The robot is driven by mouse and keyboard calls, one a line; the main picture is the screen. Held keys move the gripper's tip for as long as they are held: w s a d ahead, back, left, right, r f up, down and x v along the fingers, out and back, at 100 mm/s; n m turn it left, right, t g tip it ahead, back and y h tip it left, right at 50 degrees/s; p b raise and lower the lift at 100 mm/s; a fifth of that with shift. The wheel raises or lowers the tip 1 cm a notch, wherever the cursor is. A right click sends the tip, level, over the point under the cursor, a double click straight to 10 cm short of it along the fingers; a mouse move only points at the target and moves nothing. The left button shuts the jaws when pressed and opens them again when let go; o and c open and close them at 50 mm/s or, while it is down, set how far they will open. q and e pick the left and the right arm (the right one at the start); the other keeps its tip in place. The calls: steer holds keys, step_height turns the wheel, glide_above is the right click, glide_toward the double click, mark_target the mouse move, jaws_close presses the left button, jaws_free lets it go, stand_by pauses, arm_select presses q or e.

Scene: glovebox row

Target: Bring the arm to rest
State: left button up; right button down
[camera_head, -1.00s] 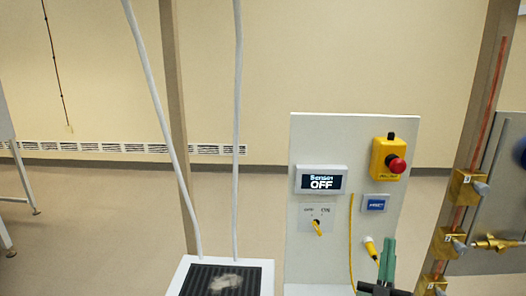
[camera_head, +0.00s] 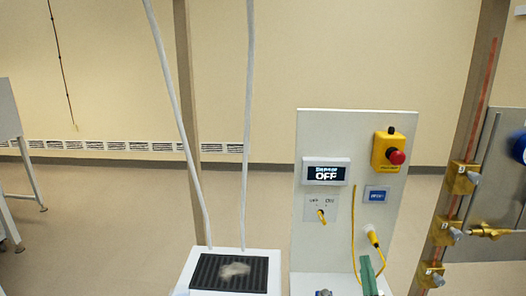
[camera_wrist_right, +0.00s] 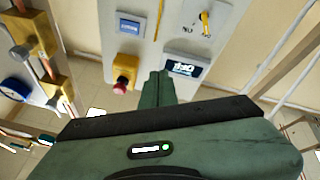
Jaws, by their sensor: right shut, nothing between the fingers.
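My right gripper (camera_head: 368,262) shows at the bottom of the head view, its green fingers in front of the lower part of the white control panel (camera_head: 283,215). In the right wrist view, my right gripper (camera_wrist_right: 158,75) has its two green fingers closed together with nothing between them. The panel appears upside down beyond the fingertips there. I cannot tell from these views how far the fingers are from the panel. My left gripper is in neither view.
The panel carries a sensor display (camera_head: 326,174) reading OFF, a yellow key switch (camera_head: 321,216), a red emergency button (camera_head: 396,157) and a yellow cable plug (camera_head: 373,237). Brass valves (camera_head: 461,178) stand on a post at right. A white box with a black grille (camera_head: 235,272) stands left.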

steer(key=s+a+f+n+g+y, duration=0.1)
steer(key=s+a+f+g+y, duration=0.15)
steer(key=s+f+g, duration=0.35)
steer(key=s+a+f+g+y, duration=0.2)
steer(key=s+a+f+g, duration=0.1)
steer(key=f, duration=0.5)
steer(key=s+f+g, duration=0.1)
steer(key=s, duration=0.2)
steer(key=s+f+g, duration=0.2)
steer(key=s, duration=0.2)
steer(key=s+f+m+g+h, duration=0.1)
steer(key=s+f+g, duration=0.1)
steer(key=s, duration=0.2)
steer(key=shift+a, duration=0.25)
steer(key=s+d+f+m+g+h, duration=0.15)
steer(key=s+g, duration=0.35)
steer(key=s, duration=0.8)
step_height(320, 180, down, 27)
steer(key=s+g, duration=0.2)
steer(key=s+d+f+b, duration=0.1)
steer(key=s+d+f, duration=0.2)
steer(key=s+f, duration=1.3)
steer(key=shift+s+d+f+g, duration=0.15)
steer(key=shift+f+g, duration=0.25)
steer(key=shift+f, duration=0.1)
